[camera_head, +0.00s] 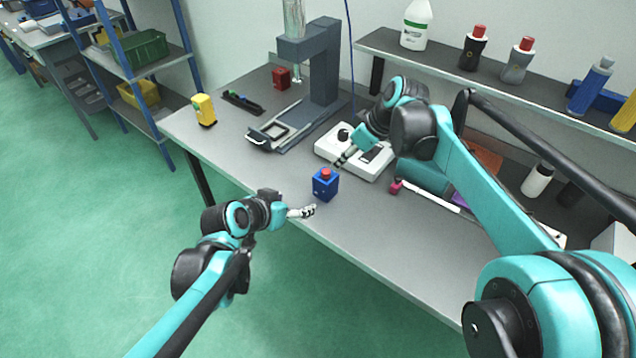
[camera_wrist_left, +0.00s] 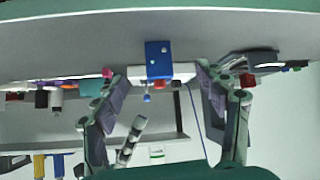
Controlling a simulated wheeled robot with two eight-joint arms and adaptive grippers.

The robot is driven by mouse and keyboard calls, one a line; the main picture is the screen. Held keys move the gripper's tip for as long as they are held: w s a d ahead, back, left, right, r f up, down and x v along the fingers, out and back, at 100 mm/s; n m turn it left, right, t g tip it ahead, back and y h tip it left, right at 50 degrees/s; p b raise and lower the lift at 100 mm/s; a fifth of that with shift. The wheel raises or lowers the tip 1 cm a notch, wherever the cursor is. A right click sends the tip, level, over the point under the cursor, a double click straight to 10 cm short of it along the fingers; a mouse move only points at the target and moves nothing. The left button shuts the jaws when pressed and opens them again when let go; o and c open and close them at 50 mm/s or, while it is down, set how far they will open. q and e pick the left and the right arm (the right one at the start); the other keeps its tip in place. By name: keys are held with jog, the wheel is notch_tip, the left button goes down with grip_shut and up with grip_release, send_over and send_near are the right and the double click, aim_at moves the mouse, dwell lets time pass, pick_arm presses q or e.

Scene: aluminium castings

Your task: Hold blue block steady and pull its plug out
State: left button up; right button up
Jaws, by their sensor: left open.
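The blue block (camera_head: 325,187) stands upright on the grey table near its front edge, with a red plug (camera_head: 326,173) in its top. In the left wrist view, the block (camera_wrist_left: 158,54) appears upside down, between the spread fingers of my left gripper (camera_wrist_left: 168,100) and beyond them. In the head view, my left gripper (camera_head: 306,211) is open and just left of and in front of the block, apart from it. My right gripper (camera_head: 340,161) is above and behind the block, near the white device. Its fingers are too small to judge, and it does not touch the plug.
A white device (camera_head: 330,144) stands behind the block. The front table strip is clear.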

aim_at(320, 182)
pick_arm(q)
jog(key=w+d+f+m+h, duration=0.1)
jog(key=w+d, duration=0.1)
jog(key=w, duration=0.1)
jog(key=w+d+f+m+t+h, duration=0.1)
jog(key=w, duration=0.2)
jog(key=w+d+f+h, duration=0.1)
jog(key=w+d, duration=0.1)
jog(key=w, duration=0.2)
jog(key=shift+d+f+m+t, duration=0.35)
jog(key=shift+m+t, duration=0.05)
jog(key=x, duration=0.8)
